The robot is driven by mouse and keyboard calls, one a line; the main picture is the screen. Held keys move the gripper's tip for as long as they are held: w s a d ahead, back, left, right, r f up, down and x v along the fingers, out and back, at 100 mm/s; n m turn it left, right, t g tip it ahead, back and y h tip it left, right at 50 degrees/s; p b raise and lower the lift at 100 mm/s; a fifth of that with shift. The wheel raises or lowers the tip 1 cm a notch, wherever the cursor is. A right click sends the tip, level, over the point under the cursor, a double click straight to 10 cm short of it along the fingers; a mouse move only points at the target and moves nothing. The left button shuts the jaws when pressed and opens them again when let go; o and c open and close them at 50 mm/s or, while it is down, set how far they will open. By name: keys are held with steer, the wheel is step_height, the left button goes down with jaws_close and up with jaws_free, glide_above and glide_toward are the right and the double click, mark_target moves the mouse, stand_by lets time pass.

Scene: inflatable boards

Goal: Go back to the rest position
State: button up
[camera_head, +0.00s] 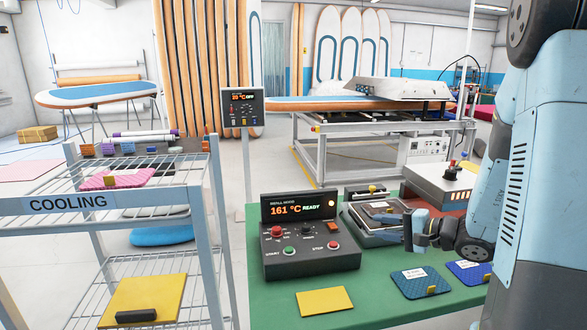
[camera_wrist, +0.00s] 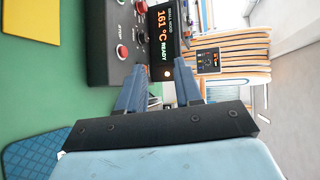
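My gripper (camera_head: 411,232) is at the right in the head view, above the green table (camera_head: 385,315), with its fingers toward the left. It is to the right of the black control box (camera_head: 311,236), apart from it. In the wrist view, the two blue fingers of my gripper (camera_wrist: 162,80) stand apart with nothing between them. The control box (camera_wrist: 112,35) shows beyond the fingers there, its display reading 161 °C READY. My pale blue arm covers the right side of the head view and hides part of the table.
A yellow pad (camera_head: 325,301) and two blue patterned pads (camera_head: 423,282) (camera_head: 470,272) lie on the table. A press-like device (camera_head: 372,220) stands near my gripper, and a grey box (camera_head: 442,185) behind it. A COOLING rack (camera_head: 125,207) stands left. Floor shows between rack and table.

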steer(key=s+a+r+n+g+h, duration=0.1)
steer(key=s+a+r+n+g, duration=0.25)
steer(key=s, duration=0.35)
steer(key=s+a+r+n+g+h, duration=0.1)
steer(key=s+a+r+n+g, duration=0.25)
steer(key=s, duration=0.25)
steer(key=s+d+r+n+t+h, duration=0.2)
steer(key=s+d+r+h, duration=0.5)
steer(key=s+h, duration=0.1)
steer(key=shift+s+r+t+h, duration=0.15)
steer(key=shift+s+t+h, duration=0.25)
steer(key=shift+h, duration=0.4)
